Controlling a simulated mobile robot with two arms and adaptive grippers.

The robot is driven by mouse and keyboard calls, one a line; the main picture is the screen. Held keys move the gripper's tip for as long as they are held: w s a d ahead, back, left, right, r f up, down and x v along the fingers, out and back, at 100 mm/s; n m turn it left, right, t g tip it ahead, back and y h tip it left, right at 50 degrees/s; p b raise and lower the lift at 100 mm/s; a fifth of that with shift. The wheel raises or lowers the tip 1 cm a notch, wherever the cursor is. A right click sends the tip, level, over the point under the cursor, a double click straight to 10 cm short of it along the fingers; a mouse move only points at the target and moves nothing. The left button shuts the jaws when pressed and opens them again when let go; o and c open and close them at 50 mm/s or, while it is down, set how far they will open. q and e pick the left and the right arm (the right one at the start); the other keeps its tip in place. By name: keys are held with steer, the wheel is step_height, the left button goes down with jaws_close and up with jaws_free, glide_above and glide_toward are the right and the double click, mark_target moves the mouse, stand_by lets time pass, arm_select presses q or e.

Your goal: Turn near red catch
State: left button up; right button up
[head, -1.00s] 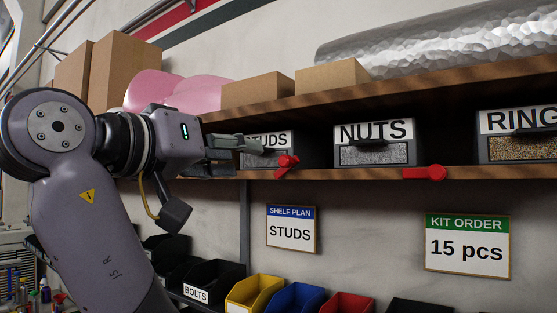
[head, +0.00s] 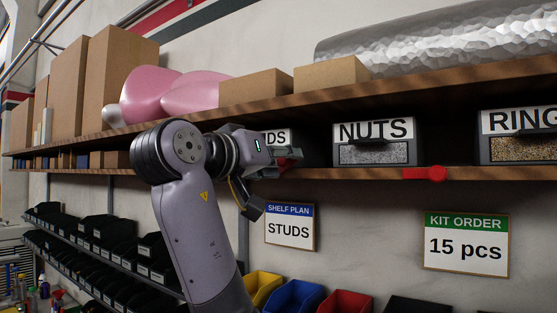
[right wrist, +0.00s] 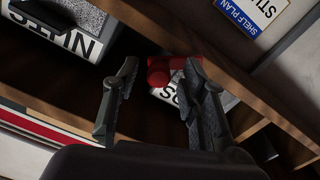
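The near red catch (right wrist: 160,72) is on the shelf edge in front of the STUDS bin (right wrist: 222,100). My right gripper (right wrist: 163,68) is open, with one finger on each side of the catch in the right wrist view; I cannot tell whether they touch it. In the head view the right gripper (head: 294,158) covers most of this catch and part of the STUDS label. My left gripper is not in view.
The wooden shelf (head: 350,174) runs under the bins, and another board (head: 420,82) is close above them. A RINGS bin (head: 518,150) is at the right. Signs for the shelf plan (head: 290,228) and kit order (head: 466,245) hang below.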

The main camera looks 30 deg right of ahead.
steer(key=shift+s, duration=0.1)
jaws_close()
steer(key=shift+a+r+n, duration=0.1)
steer(key=shift+n, duration=0.2)
steer(key=shift+w+a+r+n+b, duration=0.25)
steer(key=shift+w+n+b, duration=0.25)
steer(key=shift+n, duration=1.25)
steer(key=shift+w+a+r+n+b, duration=0.25)
steer(key=shift+w+n, duration=0.35)
steer(key=shift+n, duration=1.1)
steer(key=shift+w+a+r+n+b, duration=0.1)
steer(key=shift+w+r+n+b, duration=0.35)
steer(key=shift+n, duration=1.3)
steer(key=shift+w+f, duration=0.1)
steer(key=shift+f, duration=0.05)
